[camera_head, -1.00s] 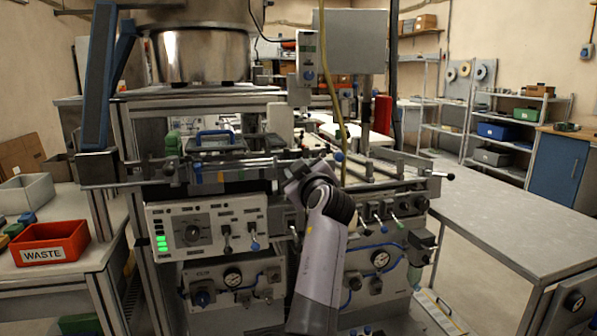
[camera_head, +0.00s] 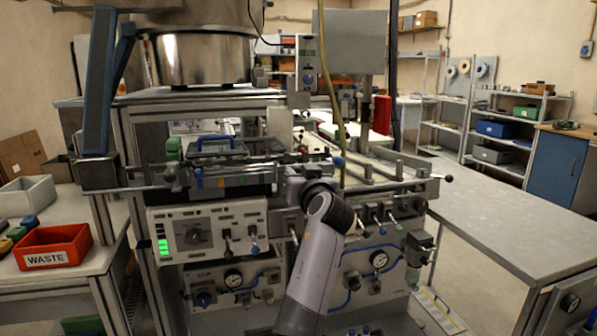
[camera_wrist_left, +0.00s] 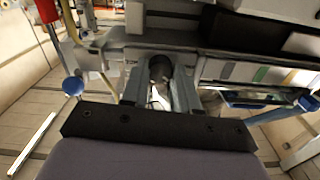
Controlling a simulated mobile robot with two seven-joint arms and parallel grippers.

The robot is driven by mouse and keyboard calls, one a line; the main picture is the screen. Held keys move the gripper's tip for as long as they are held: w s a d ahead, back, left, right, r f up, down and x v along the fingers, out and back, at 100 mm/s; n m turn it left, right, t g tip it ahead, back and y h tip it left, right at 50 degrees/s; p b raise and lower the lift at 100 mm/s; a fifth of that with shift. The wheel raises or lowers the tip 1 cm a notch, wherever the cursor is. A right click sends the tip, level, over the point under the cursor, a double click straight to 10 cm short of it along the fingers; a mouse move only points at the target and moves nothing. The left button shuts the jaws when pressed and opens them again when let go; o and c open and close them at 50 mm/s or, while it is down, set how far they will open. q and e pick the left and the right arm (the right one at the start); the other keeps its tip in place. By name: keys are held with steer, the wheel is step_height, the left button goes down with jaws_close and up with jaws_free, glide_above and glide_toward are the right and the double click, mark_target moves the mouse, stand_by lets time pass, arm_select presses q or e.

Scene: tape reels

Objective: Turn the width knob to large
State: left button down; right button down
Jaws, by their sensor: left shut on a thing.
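My left gripper (camera_wrist_left: 161,82) shows in the left wrist view with its two grey fingers around a dark, round knob, which I take to be the width knob (camera_wrist_left: 160,66). The fingers are shut on it, and their sides cover part of it. In the head view my left wrist is in front of the middle of the machine, to the right of the white control panel (camera_head: 205,228). The wrist hides the fingertips and the knob there. Any size marks by the knob are too small to read. My right gripper is not in view.
A blue-knobbed lever (camera_head: 338,162) and a rail stand close by my wrist. A red waste bin (camera_head: 52,247) is at the left. A bare grey table (camera_head: 510,222) is at the right.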

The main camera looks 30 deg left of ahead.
arm_select(q)
steer(key=m, duration=0.1)
steer(key=m+p, duration=0.1)
steer(key=m, duration=0.1)
steer(key=shift+r, duration=0.25)
steer(key=m+p, duration=0.3)
steer(key=m, duration=0.1)
steer(key=m+p, duration=0.2)
steer(key=m, duration=0.2)
steer(key=shift+p, duration=0.35)
steer(key=shift+f+m+p, duration=0.2)
steer(key=shift+m+p, duration=0.6)
steer(key=shift+m, duration=7.9)
